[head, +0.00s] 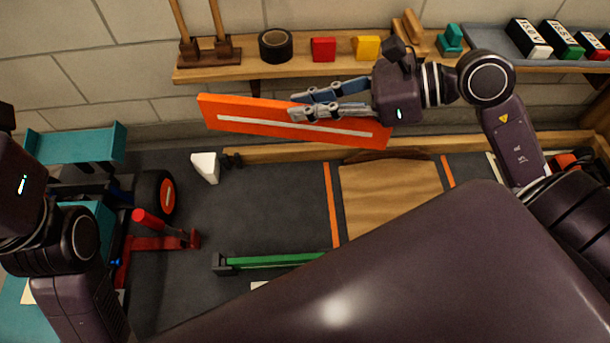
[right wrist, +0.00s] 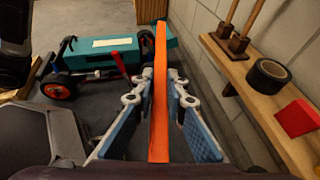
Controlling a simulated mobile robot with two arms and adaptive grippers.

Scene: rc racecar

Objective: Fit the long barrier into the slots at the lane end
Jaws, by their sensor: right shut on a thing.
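The long barrier (head: 240,118) is an orange board with a white stripe. My right gripper (head: 298,106) is shut on it right of its middle and holds it in the air in front of the back wall, tilted down to the right. In the right wrist view the barrier (right wrist: 159,95) stands edge-on between the two blue-padded fingers. Small dark blocks (head: 232,160), possibly a slot, lie on the lane below it, at the foot of the back board. My left gripper's housing (head: 20,180) shows at the left edge; its fingers are out of view.
A white wedge (head: 205,167) stands near the dark blocks. A green barrier (head: 275,261) lies across the mat in front. A teal car (head: 75,160) and a red jack (head: 155,238) are at left. A wooden shelf (head: 220,73) with tape and blocks runs above.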

